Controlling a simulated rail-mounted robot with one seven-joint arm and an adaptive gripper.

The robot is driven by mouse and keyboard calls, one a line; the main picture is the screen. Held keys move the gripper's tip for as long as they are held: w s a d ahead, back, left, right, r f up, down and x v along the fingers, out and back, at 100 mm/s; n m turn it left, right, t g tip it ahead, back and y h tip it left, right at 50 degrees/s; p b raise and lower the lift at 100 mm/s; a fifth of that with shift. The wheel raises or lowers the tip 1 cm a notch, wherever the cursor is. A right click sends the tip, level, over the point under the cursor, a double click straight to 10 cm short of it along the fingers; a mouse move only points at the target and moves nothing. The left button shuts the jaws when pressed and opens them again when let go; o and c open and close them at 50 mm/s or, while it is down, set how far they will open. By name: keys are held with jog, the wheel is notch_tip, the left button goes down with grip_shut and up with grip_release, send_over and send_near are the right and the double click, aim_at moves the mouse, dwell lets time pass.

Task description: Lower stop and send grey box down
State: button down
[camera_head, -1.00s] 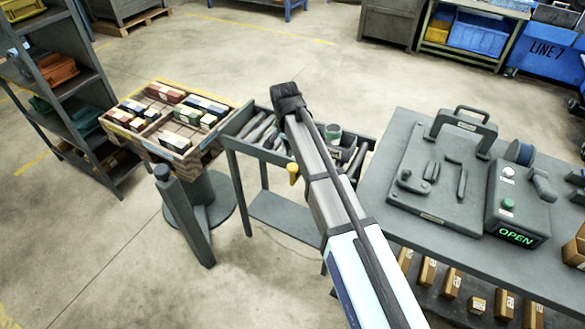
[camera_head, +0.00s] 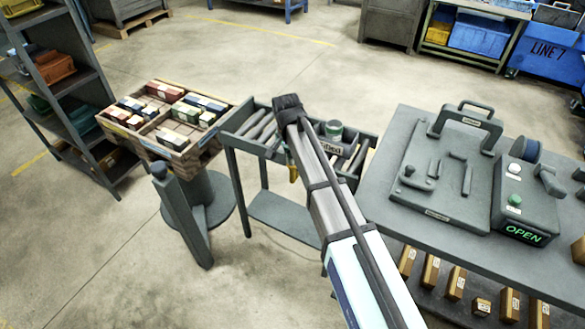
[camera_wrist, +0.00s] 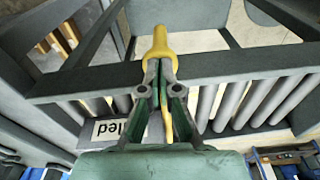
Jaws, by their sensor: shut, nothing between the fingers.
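My gripper (camera_wrist: 160,75) is shut in the wrist view, its two fingers close together at a yellow handle (camera_wrist: 159,42). The handle shows just beyond the fingertips, and a thin yellow strip shows between the fingers. I cannot tell whether they touch the handle. In the head view my arm reaches over the grey tray stand (camera_head: 228,132), and its end hides the fingers. A bit of the yellow handle (camera_head: 293,173) shows at the tray's front edge, beside my arm. I cannot make out a loose grey box or a separate stop.
A crate of coloured boxes (camera_head: 150,137) stands left of the tray. On the right, a bench (camera_head: 385,205) carries a grey control box (camera_head: 535,215) reading OPEN.

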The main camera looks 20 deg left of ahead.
jog(key=shift+f, duration=0.4)
